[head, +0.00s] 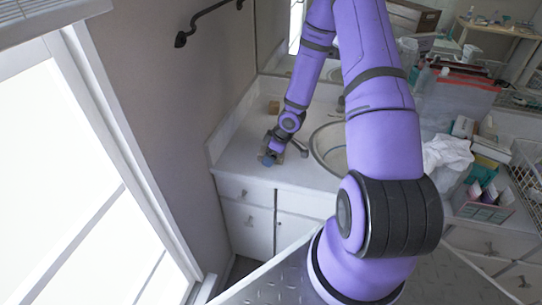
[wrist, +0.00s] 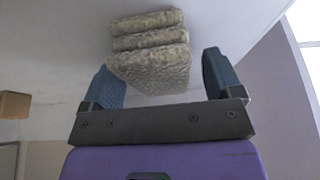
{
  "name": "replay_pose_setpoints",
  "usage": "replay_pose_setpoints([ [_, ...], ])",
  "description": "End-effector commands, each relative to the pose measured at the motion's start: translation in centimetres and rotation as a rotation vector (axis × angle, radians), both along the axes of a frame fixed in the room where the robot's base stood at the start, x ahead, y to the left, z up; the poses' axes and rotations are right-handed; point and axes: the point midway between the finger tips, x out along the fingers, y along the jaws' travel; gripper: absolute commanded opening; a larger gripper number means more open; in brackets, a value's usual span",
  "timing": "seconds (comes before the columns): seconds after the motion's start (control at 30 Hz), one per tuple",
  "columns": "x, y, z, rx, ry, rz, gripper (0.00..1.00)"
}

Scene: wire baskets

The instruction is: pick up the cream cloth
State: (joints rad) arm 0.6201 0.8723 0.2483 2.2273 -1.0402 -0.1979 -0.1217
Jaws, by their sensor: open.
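The cream cloth (wrist: 150,62) is a folded, fluffy stack of several layers lying on the white counter in the wrist view. My gripper (wrist: 162,64) is open, with one blue finger to the left of the cloth and one to the right. The near part of the cloth reaches between the fingers; the left finger is close to it, and a wider gap shows on the right. In the head view my gripper (head: 269,159) is low over the counter's front left part, and I cannot make out the cloth there.
The white counter (head: 240,157) has a round sink (head: 322,150) to the right of my gripper. A small brown block (head: 273,106) stands behind it and also shows in the wrist view (wrist: 14,104). A wall is on the left. Boxes, a white bag (head: 447,153) and a wire basket (head: 527,170) crowd the right.

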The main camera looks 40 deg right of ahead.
Motion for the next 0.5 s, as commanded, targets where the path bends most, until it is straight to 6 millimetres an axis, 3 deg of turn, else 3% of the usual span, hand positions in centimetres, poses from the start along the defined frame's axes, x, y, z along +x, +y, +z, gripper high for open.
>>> replay_pose_setpoints([
  [0.27, -0.01, 0.01, -0.36, -0.001, 0.001, 0.000, 0.85],
  [0.5, 0.00, 0.00, -0.34, 0.000, 0.000, 0.000, 0.32],
])
